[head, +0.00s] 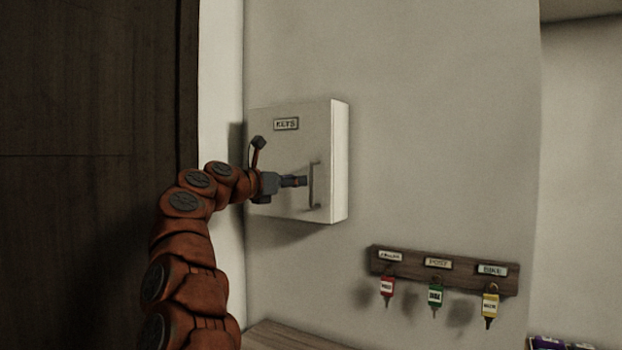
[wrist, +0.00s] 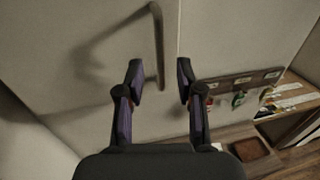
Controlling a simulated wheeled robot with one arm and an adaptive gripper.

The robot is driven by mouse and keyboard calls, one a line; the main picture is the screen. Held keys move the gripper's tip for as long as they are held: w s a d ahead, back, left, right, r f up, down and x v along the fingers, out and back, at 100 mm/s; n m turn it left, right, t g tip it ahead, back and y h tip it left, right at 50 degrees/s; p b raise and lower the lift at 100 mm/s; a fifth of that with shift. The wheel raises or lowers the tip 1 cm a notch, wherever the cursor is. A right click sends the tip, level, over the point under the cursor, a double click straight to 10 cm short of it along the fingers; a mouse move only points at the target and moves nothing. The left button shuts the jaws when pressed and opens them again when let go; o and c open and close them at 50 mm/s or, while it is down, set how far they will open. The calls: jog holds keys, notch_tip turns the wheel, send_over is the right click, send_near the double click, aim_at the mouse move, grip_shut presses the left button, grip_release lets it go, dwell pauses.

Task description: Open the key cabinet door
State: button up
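The key cabinet (head: 290,150) is a pale box on the wall with a "KEYS" label (head: 286,124). Its door looks shut. A vertical bar handle (head: 315,190) is near the door's right edge; it also shows in the wrist view (wrist: 159,40). My gripper (head: 302,181) is at the handle, reaching in from the left. I cannot tell whether a finger touches the handle.
A wooden key rack (head: 445,270) hangs lower right of the cabinet, with red (head: 388,288), green (head: 435,295) and yellow (head: 490,304) key tags. A wooden surface (head: 290,336) lies below. A dark door (head: 90,150) stands at the left. The wall right of the cabinet is clear.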

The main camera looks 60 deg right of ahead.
aim_at(310, 178)
jog(key=d+p, duration=0.1)
jog(key=d, duration=0.1)
jog(key=d+p, duration=0.1)
jog(key=s+d+p, duration=0.1)
jog(key=d, duration=0.1)
jog(key=shift+d+r, duration=0.15)
jog(key=shift+d, duration=0.75)
jog(key=shift+c, duration=0.4)
grip_shut()
